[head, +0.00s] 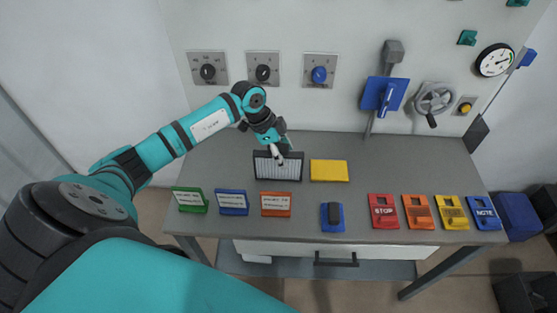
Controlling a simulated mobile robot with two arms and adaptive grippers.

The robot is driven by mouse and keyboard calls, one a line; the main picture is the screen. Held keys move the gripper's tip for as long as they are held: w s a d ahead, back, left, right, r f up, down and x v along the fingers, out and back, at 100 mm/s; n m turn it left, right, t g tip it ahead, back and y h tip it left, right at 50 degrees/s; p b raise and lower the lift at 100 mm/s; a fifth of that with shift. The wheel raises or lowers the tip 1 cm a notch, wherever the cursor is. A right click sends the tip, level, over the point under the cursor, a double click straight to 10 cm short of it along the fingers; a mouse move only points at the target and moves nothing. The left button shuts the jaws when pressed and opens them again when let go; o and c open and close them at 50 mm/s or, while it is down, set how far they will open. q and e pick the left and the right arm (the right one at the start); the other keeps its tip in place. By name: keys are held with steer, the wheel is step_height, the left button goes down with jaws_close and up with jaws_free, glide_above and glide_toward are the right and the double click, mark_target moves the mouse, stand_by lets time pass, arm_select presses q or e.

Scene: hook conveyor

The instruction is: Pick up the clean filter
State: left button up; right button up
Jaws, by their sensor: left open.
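A pleated filter (288,173) with pale pleats in a dark frame is on the grey table, left of the middle and towards the back. I take this pale one as the clean filter. My left gripper (278,157) is open over its back edge, with the fingers pointing down and covering a small part of it. I cannot tell whether the fingers touch the filter. My right gripper is not in view.
A yellow block (329,171) lies close to the right of the filter. Green (190,200), blue (232,202) and orange (276,204) label stands line the front left. A blue holder (332,217) and several coloured signs, including red STOP (384,211), stand right. Knobs and a valve wheel (434,98) are on the wall.

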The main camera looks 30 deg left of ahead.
arm_select(q)
steer(key=shift+d+f, duration=0.2)
steer(key=shift+f, duration=0.25)
jaws_close()
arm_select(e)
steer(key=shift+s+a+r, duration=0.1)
arm_select(q)
steer(key=shift+r, duration=0.1)
